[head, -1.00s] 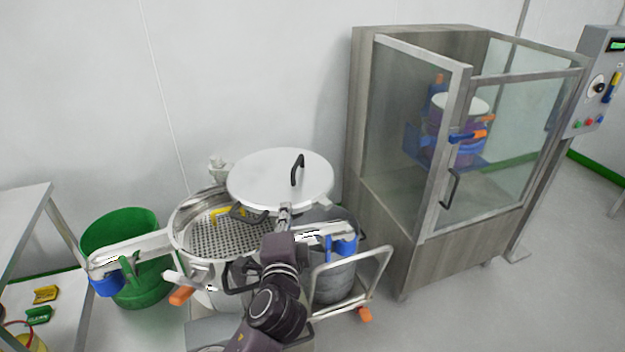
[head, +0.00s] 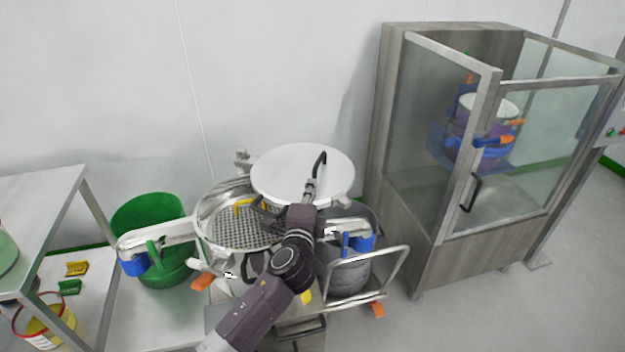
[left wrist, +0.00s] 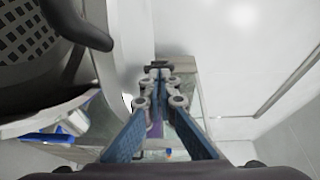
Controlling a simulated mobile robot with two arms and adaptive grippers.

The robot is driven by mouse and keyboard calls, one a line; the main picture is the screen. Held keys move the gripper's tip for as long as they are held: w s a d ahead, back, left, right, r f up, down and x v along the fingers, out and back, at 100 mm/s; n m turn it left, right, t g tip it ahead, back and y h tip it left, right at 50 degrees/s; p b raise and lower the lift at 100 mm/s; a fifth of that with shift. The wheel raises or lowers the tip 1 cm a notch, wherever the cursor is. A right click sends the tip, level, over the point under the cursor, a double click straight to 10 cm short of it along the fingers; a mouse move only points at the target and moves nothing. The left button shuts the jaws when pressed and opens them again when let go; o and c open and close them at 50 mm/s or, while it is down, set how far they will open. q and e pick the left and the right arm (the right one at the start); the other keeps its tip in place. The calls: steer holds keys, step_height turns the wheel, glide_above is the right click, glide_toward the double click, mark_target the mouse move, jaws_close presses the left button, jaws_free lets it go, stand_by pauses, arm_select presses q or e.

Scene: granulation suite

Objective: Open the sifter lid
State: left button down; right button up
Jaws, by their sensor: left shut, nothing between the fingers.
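The sifter (head: 240,222) stands in the middle of the head view, its perforated screen uncovered on the left side. The round white sifter lid (head: 280,170) is swung off to the right and back of the screen, with a black handle (head: 320,162) on top. My left gripper (head: 312,184) is shut and empty, its tips in front of the handle over the lid's near part. I cannot tell whether they touch the lid. In the left wrist view the shut fingers (left wrist: 158,70) show beside the dark perforated screen (left wrist: 28,35). My right gripper is not in view.
A green bin (head: 155,215) stands left of the sifter, beside a steel table (head: 40,185). A grey drum (head: 348,278) and a trolley rail (head: 385,272) are at the right. A glass-doored cabinet (head: 425,225) stands farther right. Pale bars with blue ends (head: 132,265) flank the sifter.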

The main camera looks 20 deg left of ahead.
arm_select(q)
steer(key=shift+w+a, duration=0.15)
steer(key=shift+w, duration=0.55)
steer(key=shift+w+a, duration=0.1)
steer(key=shift+w, duration=0.55)
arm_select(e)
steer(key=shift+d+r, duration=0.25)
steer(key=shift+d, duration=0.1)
arm_select(q)
steer(key=shift+f, duration=0.1)
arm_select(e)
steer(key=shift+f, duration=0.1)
